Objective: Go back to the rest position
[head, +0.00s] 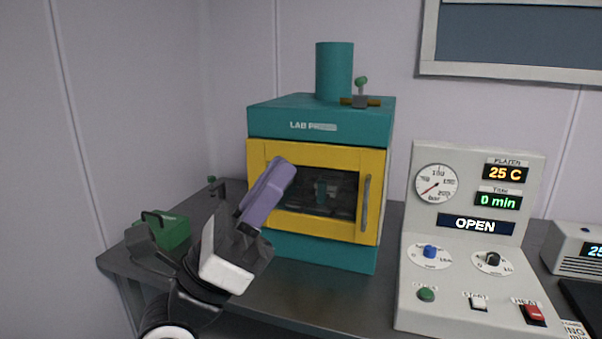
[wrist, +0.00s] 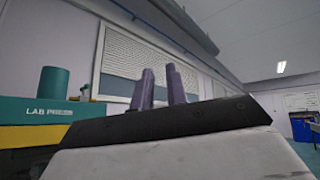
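My gripper (head: 281,168) is raised in front of the lab press (head: 318,122), its purple fingers pointing up and to the right. In the head view the fingers overlap the left part of the press's yellow door (head: 315,226). In the wrist view my gripper (wrist: 160,72) shows two purple fingers with a gap between them and nothing held. The teal press also shows at the left of the wrist view (wrist: 45,108). The yellow door looks closed, with a dark window and a grey handle on its right.
A control panel (head: 465,262) reading 25 C, 0 min and OPEN stands right of the press. A green box with a dark handle (head: 172,232) sits at the table's left. A white device (head: 578,248) is at the far right. The dark table (head: 290,300) is bare in front of the press.

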